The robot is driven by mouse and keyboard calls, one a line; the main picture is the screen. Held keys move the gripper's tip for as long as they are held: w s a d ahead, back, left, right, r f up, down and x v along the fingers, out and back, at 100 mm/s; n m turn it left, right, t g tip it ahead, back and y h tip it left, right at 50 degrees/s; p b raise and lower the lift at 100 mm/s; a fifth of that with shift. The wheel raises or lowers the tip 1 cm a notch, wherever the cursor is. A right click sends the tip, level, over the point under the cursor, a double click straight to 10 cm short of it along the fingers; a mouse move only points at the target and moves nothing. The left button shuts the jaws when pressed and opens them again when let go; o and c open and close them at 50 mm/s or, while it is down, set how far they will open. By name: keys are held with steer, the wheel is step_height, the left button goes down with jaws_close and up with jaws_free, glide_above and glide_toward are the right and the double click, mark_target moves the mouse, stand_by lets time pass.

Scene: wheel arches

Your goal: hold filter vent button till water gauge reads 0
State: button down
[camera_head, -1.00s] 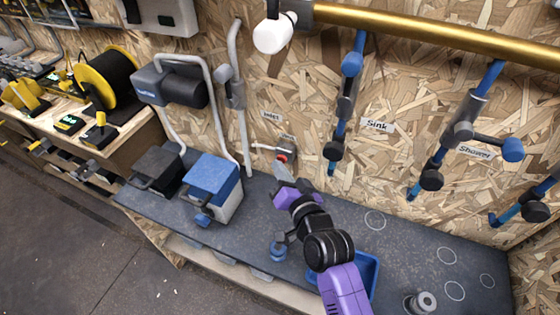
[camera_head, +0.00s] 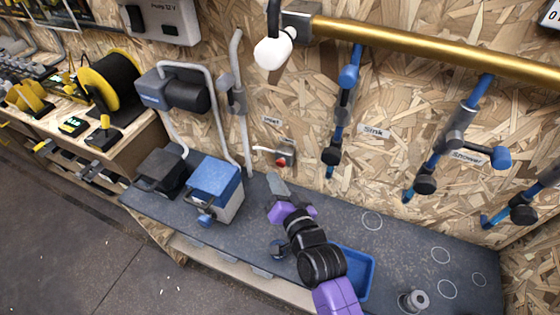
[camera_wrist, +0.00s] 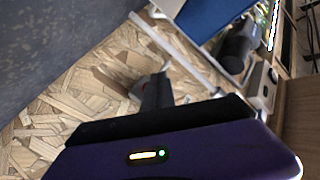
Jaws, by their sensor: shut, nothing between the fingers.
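A small grey box with a red button (camera_head: 281,161) sits on the wooden wall, by a label that seems to read Inlet; I cannot read any vent marking on it. My gripper (camera_head: 272,180) is shut and empty, just below and in front of this box, apart from the red button. In the wrist view, the shut fingers (camera_wrist: 157,90) point toward the wall. A white display (camera_head: 551,14) is cut off at the top right corner; one digit, seemingly 0, shows, and I cannot tell if it is the water gauge.
A blue-and-white box (camera_head: 217,188) and a black box (camera_head: 162,172) stand on the grey counter (camera_head: 400,245) to the left. A blue tray (camera_head: 367,273) lies right of my arm. A grey pipe (camera_head: 243,120) rises left of the red button. Blue valve pipes (camera_head: 342,110) hang to the right.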

steer(key=shift+s+a+p, duration=0.35)
steer(key=shift+s+p, duration=0.55)
steer(key=shift+p, duration=0.3)
steer(key=shift+s+a+p, duration=0.3)
steer(key=shift+s+p, duration=0.6)
steer(key=shift+p, duration=0.3)
steer(key=s+d+r+n+t, duration=0.2)
steer(key=s+d+r, duration=0.1)
steer(key=r, duration=0.3)
steer(key=s+d+r+h, duration=0.2)
steer(key=s+d, duration=0.5)
steer(key=s, duration=0.4)
steer(key=s+d+r+g+h, duration=0.1)
steer(key=s+d+r+h, duration=0.1)
steer(key=s+d, duration=0.5)
steer(key=s+d+r+g+h, duration=0.1)
steer(key=s+d+r+h, duration=0.2)
steer(key=s+d, duration=0.4)
steer(key=s, duration=0.9)
steer(key=shift+s+d, duration=0.4)
